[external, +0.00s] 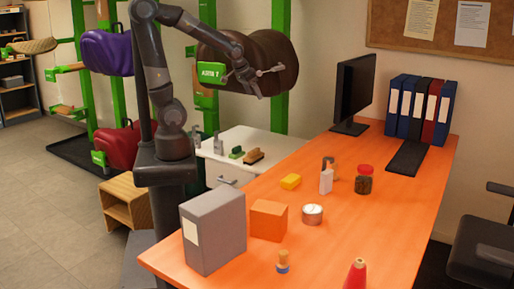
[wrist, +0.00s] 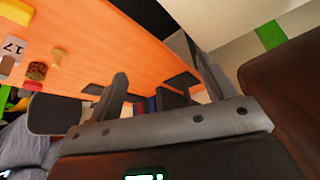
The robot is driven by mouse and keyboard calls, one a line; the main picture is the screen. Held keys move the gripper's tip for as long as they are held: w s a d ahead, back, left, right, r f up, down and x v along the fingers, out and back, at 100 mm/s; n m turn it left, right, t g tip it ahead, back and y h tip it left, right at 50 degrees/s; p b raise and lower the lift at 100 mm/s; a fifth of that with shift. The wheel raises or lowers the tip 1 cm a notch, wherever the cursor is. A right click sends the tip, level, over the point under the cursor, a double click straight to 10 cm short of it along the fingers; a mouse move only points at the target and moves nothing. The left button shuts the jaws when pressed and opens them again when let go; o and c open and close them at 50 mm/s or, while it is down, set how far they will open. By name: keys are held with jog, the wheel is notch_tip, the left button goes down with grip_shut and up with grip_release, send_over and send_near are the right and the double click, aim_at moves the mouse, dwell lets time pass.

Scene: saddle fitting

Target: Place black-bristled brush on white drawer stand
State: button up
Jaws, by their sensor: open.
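My gripper (external: 268,82) is open and empty, raised well above the stand and desk, in front of a dark brown saddle. In the wrist view my gripper's fingers (wrist: 147,92) are apart with nothing between them. I cannot make out either brush in the wrist view.
The desk (external: 390,205) holds a yellow block (external: 290,182), white bottle (external: 326,181), jar (external: 364,180), tin (external: 312,214), orange box (external: 268,220) and grey binder (external: 213,231). The brown saddle (external: 262,58) hangs close to my gripper.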

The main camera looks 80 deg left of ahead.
jog(key=s+d+r+m+h, duration=0.1)
jog(key=s+d+r, duration=0.2)
jog(key=s+d, duration=0.2)
jog(key=s+d+r+m+h, duration=0.1)
jog(key=s+d+r+m, duration=0.1)
jog(key=s+d+r, duration=0.2)
jog(key=shift+s+d+m+t, duration=0.3)
jog(key=shift+s+d, duration=0.25)
jog(key=shift+s, duration=0.8)
